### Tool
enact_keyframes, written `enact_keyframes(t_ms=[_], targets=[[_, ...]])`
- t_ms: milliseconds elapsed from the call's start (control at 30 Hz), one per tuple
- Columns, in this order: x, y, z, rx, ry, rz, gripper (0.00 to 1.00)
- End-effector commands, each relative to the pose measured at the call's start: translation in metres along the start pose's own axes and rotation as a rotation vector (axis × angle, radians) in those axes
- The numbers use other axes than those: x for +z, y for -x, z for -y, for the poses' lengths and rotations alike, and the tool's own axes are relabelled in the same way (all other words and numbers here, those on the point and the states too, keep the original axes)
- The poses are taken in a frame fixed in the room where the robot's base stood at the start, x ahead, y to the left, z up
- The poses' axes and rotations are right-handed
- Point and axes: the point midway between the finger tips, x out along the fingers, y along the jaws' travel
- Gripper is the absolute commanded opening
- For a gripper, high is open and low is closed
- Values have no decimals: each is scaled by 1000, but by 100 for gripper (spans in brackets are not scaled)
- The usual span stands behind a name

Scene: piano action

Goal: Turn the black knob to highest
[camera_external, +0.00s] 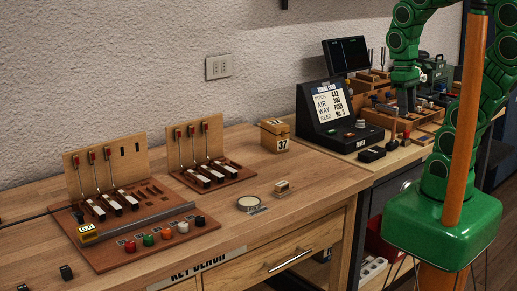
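A black knob (200,221) is at the right end of a row of coloured knobs along the front of a brown board on the wooden bench. Green (130,247), orange (148,240), red (166,233) and white (183,227) knobs stand to its left. My green arm reaches down at the right, and my gripper (406,98) is over the side bench beside the console, well away from the row of knobs. Its fingers are too small to read, and I see nothing clearly held.
The console (340,118) carries a printed sign and a dark screen. Fixtures (385,98) crowd the side bench near my gripper.

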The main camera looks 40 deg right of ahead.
Motion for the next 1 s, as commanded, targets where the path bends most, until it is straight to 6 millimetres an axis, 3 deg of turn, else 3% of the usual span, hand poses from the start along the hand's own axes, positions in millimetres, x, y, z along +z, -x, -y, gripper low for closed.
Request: enact_keyframes(t_ms=[167, 467, 767, 1000], targets=[[-33, 14, 13, 11, 150, -10, 38], [-100, 36, 54, 36, 482, -23, 38], [-161, 49, 114, 64, 816, -35, 38], [-201, 51, 174, 88, 1085, -41, 38]])
